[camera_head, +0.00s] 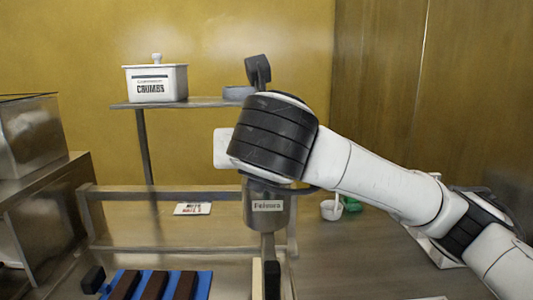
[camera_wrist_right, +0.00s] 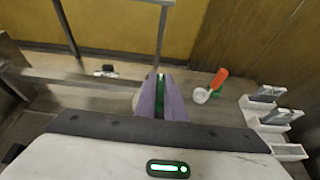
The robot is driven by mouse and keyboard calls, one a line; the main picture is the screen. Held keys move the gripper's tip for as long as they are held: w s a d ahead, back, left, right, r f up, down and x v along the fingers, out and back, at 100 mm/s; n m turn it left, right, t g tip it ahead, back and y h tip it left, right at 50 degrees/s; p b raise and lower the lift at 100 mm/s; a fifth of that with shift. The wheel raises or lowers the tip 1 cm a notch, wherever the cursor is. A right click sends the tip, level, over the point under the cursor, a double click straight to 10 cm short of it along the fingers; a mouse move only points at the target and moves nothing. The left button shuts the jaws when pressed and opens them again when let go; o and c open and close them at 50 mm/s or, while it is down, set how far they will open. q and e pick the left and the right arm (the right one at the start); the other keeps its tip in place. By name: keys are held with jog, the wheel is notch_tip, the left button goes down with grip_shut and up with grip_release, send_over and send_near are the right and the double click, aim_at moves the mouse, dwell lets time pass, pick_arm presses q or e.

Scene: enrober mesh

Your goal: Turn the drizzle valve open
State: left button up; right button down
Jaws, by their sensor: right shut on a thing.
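A metal hopper (camera_head: 266,208) with a name label stands in the middle of the head view, its narrow outlet pointing down. My right arm comes in from the right, and its black and white wrist covers the top of the hopper. My right gripper is hidden behind the wrist there. In the right wrist view my right gripper (camera_wrist_right: 160,98) shows as two purplish fingers close together on a narrow green piece (camera_wrist_right: 159,106), seemingly the drizzle valve's handle. The fingers hide most of it, so how far it is turned cannot be told. My left gripper is not in view.
Dark bars (camera_head: 155,286) lie on a blue mat (camera_head: 205,286) at the front. A white crumbs box (camera_head: 156,83) stands on a raised shelf (camera_head: 180,103). A white cup (camera_head: 331,210) is right of the hopper. White trays (camera_wrist_right: 287,150) stand at right in the wrist view.

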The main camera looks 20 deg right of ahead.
jog(key=shift+f, duration=0.1)
jog(key=c, duration=1.8)
grip_release()
jog(key=shift+c, duration=0.2)
jog(key=shift+s+a+r+p, duration=0.3)
jog(key=shift+s+r+p, duration=0.15)
jog(key=shift+s+r, duration=0.15)
jog(key=v, duration=0.8)
jog(key=shift+s, duration=0.45)
jog(key=shift+f, duration=0.1)
